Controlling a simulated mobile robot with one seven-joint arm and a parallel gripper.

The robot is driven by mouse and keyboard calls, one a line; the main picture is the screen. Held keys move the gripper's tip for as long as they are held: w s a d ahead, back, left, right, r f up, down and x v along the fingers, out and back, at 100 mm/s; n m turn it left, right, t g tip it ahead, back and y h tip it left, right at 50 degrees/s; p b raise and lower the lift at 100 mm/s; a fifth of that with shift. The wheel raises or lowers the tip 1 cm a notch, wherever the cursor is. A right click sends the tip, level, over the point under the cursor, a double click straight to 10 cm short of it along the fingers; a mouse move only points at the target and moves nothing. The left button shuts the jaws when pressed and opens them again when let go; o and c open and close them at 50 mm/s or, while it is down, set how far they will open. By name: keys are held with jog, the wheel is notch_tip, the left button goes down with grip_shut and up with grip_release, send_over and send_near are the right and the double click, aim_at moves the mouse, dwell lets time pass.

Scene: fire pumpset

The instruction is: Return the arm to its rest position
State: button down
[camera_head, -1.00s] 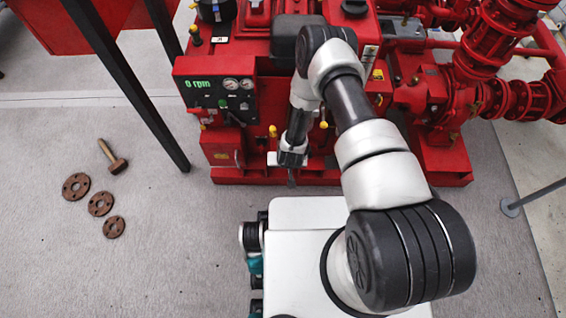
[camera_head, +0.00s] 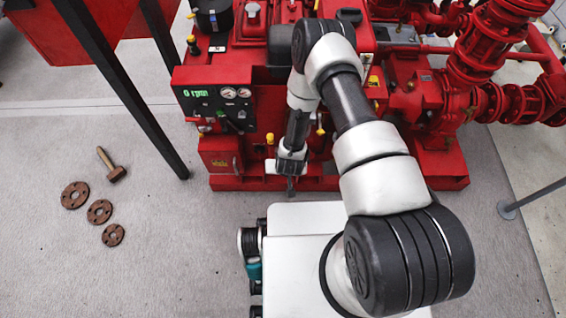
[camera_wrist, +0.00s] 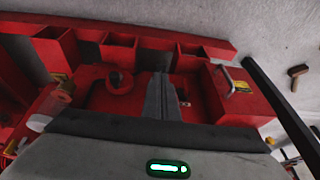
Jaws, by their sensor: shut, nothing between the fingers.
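My gripper (camera_head: 291,184) hangs pointing down at the end of my bent arm, in front of the lower part of the red pumpset (camera_head: 330,182). Its fingers are together with nothing between them. In the wrist view the shut fingers (camera_wrist: 162,97) show as a grey wedge in front of the red base. In the head view a gap of floor shows between the gripper and my white base top. Part of the pumpset is hidden behind my arm.
A control panel (camera_head: 214,104) reads 0 rpm. A black post (camera_head: 122,85) stands left of the pumpset. A hammer (camera_head: 112,166) and rusty flange discs (camera_head: 99,212) lie on the left floor. A grey rail (camera_head: 535,195) stands at right. The left floor between is clear.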

jog(key=w+r, duration=0.5)
jog(key=r, duration=0.7)
jog(key=w+r, duration=0.6)
jog(key=r, duration=0.7)
jog(key=s+d+r+n, duration=0.1)
jog(key=s+d+r, duration=0.1)
jog(key=r, duration=0.8)
jog(key=s+d+r, duration=0.1)
jog(key=d+r, duration=0.2)
jog(key=r, duration=0.6)
jog(key=s+d+r+t, duration=0.1)
jog(key=s+d+r, duration=0.3)
jog(key=s+r, duration=0.65)
jog(key=s+d+r, duration=0.3)
jog(key=s+r, duration=0.5)
jog(key=s, duration=0.5)
notch_tip(320, 180, up, 18)
jog(key=p, duration=1.8)
jog(key=shift+d+m+h, duration=0.15)
jog(key=shift+m+h, duration=0.15)
jog(key=shift+m, duration=0.1)
